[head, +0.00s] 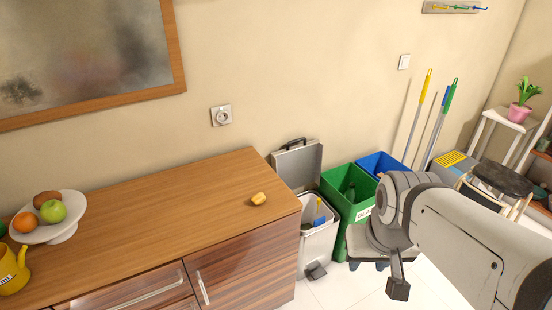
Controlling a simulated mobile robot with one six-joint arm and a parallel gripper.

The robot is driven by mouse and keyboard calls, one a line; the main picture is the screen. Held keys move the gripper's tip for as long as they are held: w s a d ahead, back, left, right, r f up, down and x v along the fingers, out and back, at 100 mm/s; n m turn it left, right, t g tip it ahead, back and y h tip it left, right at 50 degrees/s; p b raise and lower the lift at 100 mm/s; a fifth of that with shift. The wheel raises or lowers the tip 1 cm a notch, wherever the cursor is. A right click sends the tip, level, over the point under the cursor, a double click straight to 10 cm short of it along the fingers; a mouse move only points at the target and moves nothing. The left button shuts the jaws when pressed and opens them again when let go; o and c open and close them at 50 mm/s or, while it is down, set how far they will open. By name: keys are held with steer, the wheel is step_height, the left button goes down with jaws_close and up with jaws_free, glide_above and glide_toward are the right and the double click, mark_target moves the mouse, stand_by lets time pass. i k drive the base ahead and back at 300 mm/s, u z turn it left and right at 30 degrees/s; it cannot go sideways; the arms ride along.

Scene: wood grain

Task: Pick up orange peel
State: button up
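A small yellow-orange piece, which looks like the orange peel (259,198), lies on the wooden cabinet top (165,218) near its right end. My arm comes in from the right side of the picture. The dark tip hanging below its grey joint looks like my gripper (398,289). It is to the right of the cabinet and in front of the bins, well apart from the peel. The fingers cannot be told apart, so whether it is open or shut does not show.
A white fruit bowl (62,232) and a yellow watering can (12,275) stand at the cabinet's left end. An open-lidded bin (318,240), a green bin (345,221) and a blue bin (378,160) stand right of the cabinet. The top around the peel is clear.

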mark_target(260, 198)
steer(key=u, duration=0.05)
steer(key=i, duration=1)
steer(key=z, duration=0.05)
